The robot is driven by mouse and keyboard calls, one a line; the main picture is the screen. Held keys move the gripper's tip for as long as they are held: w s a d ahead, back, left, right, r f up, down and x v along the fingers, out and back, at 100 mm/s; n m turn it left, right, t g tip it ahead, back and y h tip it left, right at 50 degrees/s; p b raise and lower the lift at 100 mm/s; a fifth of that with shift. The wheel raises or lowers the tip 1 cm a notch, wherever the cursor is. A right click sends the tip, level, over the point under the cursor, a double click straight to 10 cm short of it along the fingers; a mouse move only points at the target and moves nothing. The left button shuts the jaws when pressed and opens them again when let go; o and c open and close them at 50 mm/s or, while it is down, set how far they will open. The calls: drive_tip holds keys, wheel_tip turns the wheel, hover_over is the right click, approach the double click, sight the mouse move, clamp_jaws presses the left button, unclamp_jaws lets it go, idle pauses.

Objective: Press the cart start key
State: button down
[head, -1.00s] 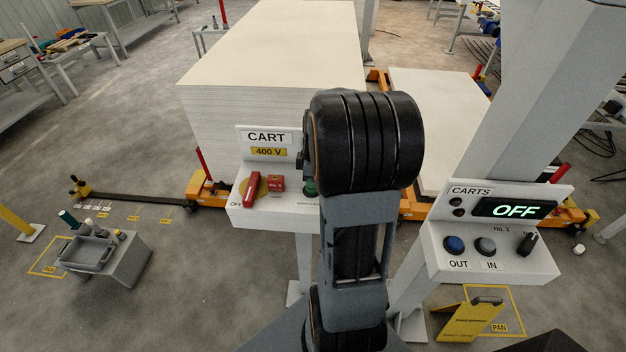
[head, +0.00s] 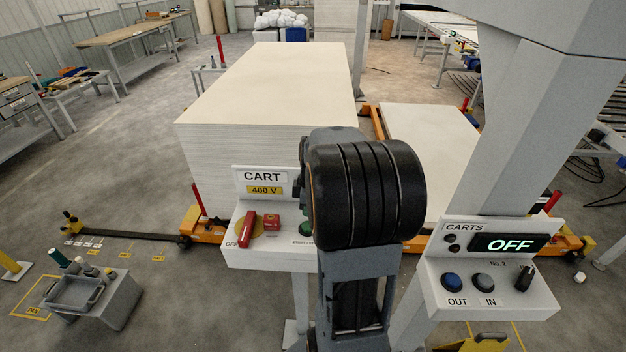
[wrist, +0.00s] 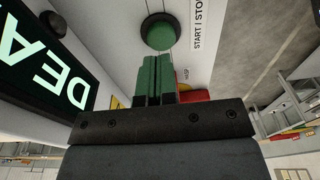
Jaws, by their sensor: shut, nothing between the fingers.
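The green start key (wrist: 158,35), a round button in a dark ring, sits on the light cart panel beside a "START | STOP" label in the wrist view. My gripper (wrist: 157,62) is shut and empty. Its green fingertips point at the key and lie just below it in the picture; I cannot tell whether they touch it. In the head view the CART panel (head: 232,252) stands in front of the stacked boards, and only part of the green key (head: 306,229) shows beside my arm. My fingers are hidden there.
A red rotary handle (head: 246,230) and a red block (head: 272,223) sit left of the key. A lit display (wrist: 40,75) is at the wrist view's left. The CARTS panel (head: 480,300) at right reads OFF, with blue OUT and grey IN buttons.

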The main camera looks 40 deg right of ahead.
wheel_tip(320, 180, up, 9)
drive_tip(key=shift+d+f+b, duration=0.2)
drive_tip(key=shift+d+b, duration=0.2)
drive_tip(key=shift+s, duration=0.1)
idle(1.2)
drive_tip(key=s+a+f+m+t, duration=0.1)
drive_tip(key=s+a+m+t, duration=0.1)
drive_tip(key=a, duration=0.7)
drive_tip(key=s+a+f+m+t+h, duration=0.1)
drive_tip(key=s+a+m+t, duration=0.1)
drive_tip(key=s+a+m, duration=0.2)
drive_tip(key=a+m, duration=0.3)
drive_tip(key=a, duration=0.3)
drive_tip(key=shift+s+a, duration=0.2)
drive_tip(key=shift+s, duration=0.2)
